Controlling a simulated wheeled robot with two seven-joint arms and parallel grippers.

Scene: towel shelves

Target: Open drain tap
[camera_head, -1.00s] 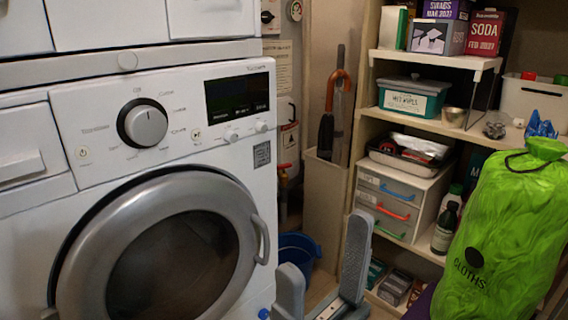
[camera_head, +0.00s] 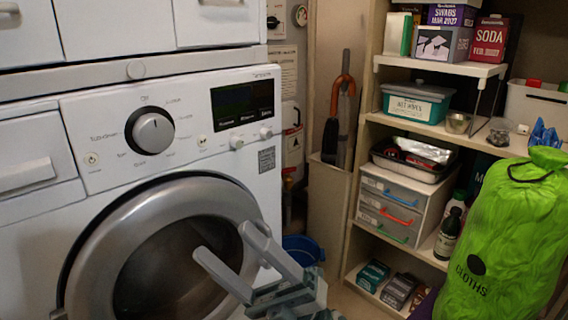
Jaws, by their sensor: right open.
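A small tap with a red-orange handle (camera_head: 289,176) shows in the narrow gap between the washing machine (camera_head: 88,235) and the shelf unit. I take it for the drain tap; it is small, and I cannot tell its handle position. A blue bucket (camera_head: 303,247) stands on the floor below it, partly hidden by the machine and my gripper. My right gripper (camera_head: 222,242) is open and empty in front of the machine's round door, left of and below the tap, and not touching it. My left gripper is out of view.
The washing machine's right edge borders the gap. A beige bin (camera_head: 328,210) holding an umbrella with an orange handle (camera_head: 342,85) stands to the gap's right. Farther right are loaded shelves (camera_head: 425,130) and a green cloths bag (camera_head: 500,235).

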